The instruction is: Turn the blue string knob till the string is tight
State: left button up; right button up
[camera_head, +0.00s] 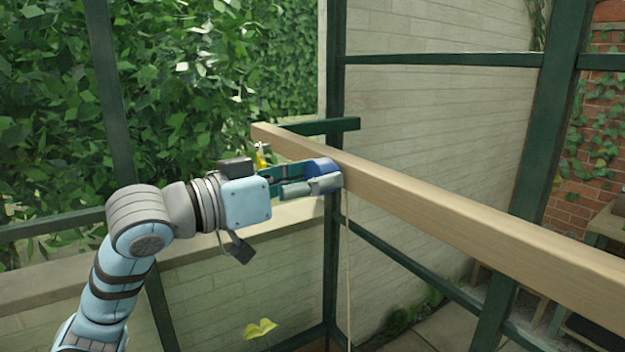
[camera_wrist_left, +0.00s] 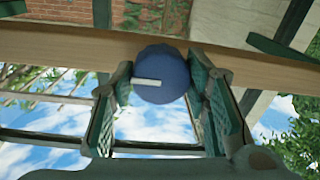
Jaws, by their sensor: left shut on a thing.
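The blue string knob (camera_head: 321,168) sits on the side of a wooden beam (camera_head: 430,207). In the left wrist view the knob (camera_wrist_left: 161,75) is round and blue with a white bar mark (camera_wrist_left: 148,82) lying nearly level on its face, left of centre. My left gripper (camera_head: 318,184) is shut on the knob, with one finger on either side of it; in the left wrist view the fingers (camera_wrist_left: 160,92) flank it. A thin pale string (camera_head: 348,265) hangs down below the knob beside the post and looks nearly straight. My right gripper is not in view.
A dark green frame post (camera_head: 335,75) stands behind the beam's left part. A small yellow item (camera_head: 260,158) shows behind my left gripper. A yellow-green leaf (camera_head: 260,329) shows low down. Shelving (camera_head: 605,225) stands at the far right. The space below the beam is mostly open.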

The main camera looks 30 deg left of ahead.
pick_arm(q)
jog(key=shift+f, duration=0.1)
dwell(0.3)
jog(key=o, duration=1.1)
notch_tip(320, 180, up, 10)
jog(key=shift+r, duration=0.1)
